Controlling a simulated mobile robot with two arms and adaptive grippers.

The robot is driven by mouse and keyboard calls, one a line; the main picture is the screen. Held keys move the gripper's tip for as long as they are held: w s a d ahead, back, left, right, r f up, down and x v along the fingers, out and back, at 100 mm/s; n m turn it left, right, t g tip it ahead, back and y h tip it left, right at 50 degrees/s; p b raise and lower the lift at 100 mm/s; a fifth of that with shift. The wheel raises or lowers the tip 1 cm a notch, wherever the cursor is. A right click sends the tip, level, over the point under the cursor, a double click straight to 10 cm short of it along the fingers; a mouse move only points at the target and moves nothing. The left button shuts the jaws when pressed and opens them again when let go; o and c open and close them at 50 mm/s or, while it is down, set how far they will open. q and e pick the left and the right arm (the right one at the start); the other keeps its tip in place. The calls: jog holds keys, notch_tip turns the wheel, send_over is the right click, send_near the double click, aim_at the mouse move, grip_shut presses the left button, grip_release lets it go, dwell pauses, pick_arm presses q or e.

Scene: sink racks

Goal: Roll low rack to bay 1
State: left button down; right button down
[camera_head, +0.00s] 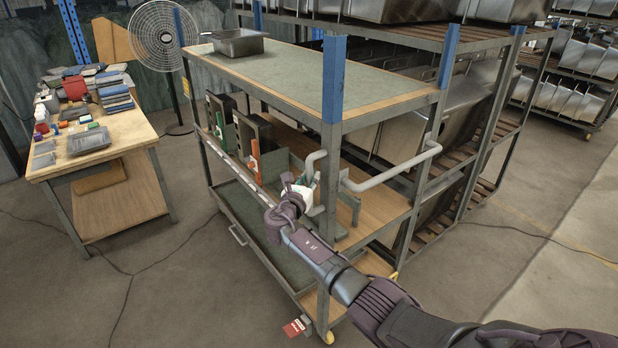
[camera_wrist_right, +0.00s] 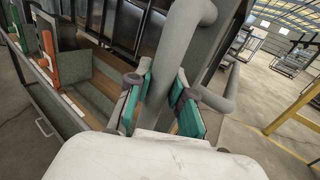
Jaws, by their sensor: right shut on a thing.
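The low rack appears to be the wheeled metal cart with a green-topped deck (camera_head: 300,75), wooden lower shelves and blue post tops. A bent grey tube handle (camera_head: 385,180) sticks out from its near end. My right gripper (camera_head: 308,187) reaches to the left side of this handle. In the right wrist view its green-padded fingers (camera_wrist_right: 162,100) are closed around the grey tube (camera_wrist_right: 183,55). Part of the grip is hidden by the wrist in the head view. A yellow castor (camera_head: 329,337) shows under the near corner. My left gripper is in neither view. No bay marking is readable.
A metal sink (camera_head: 238,42) sits on the cart's top. A workbench (camera_head: 95,155) with small items stands at left, a fan (camera_head: 158,35) behind it. Taller racks of sinks (camera_head: 480,95) stand close along the cart's right. A red-and-white piece (camera_head: 297,327) is by the near castor. Floor at right is open.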

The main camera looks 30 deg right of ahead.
jog(key=shift+w+a+r, duration=0.1)
jog(key=shift+w+r, duration=0.05)
jog(key=shift+r, duration=0.1)
jog(key=c, duration=1.5)
grip_release()
jog(key=o, duration=0.3)
jog(key=shift+o, duration=0.9)
jog(key=shift+w+a+f, duration=0.1)
jog(key=shift+w+f, duration=0.1)
jog(key=shift+s, duration=0.1)
jog(key=shift+s, duration=0.1)
jog(key=v, duration=1.1)
jog(key=shift+s+a, duration=0.25)
jog(key=shift+a, duration=0.1)
